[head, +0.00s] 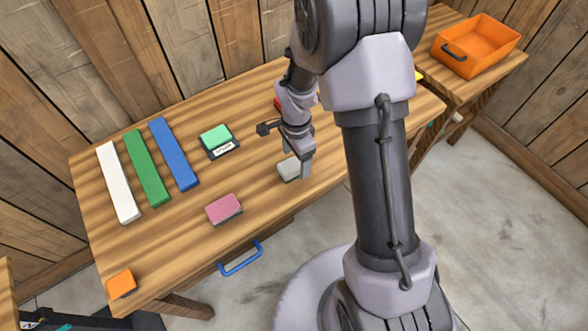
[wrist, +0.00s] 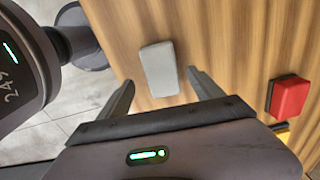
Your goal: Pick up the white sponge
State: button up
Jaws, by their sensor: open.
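The white sponge (head: 288,170), pale grey-white in this light, lies on the wooden table near its front edge, partly hidden by my gripper in the head view. In the wrist view the sponge (wrist: 158,66) lies flat on the wood, just ahead of and between the two fingertips. My gripper (head: 299,161) is open and empty, pointing down over the sponge; its fingers (wrist: 160,80) are spread wider than the sponge. I cannot tell the exact height of the fingertips above the table.
A red block (wrist: 288,97) lies right of the fingers. On the table (head: 190,235) are white (head: 118,182), green (head: 147,168) and blue (head: 173,154) long blocks, a green sponge (head: 215,136), a pink one (head: 224,207) and an orange one (head: 121,283). An orange bin (head: 475,50) stands at upper right.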

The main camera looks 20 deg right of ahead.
aim_at(294, 164)
jog(key=f, duration=0.2)
jog(key=f+b, duration=0.1)
jog(key=shift+w+a+f, duration=0.1)
jog(key=shift+a+f, duration=0.2)
jog(key=shift+f, duration=0.05)
jog(key=shift+r, duration=0.1)
jog(key=c, duration=1.4)
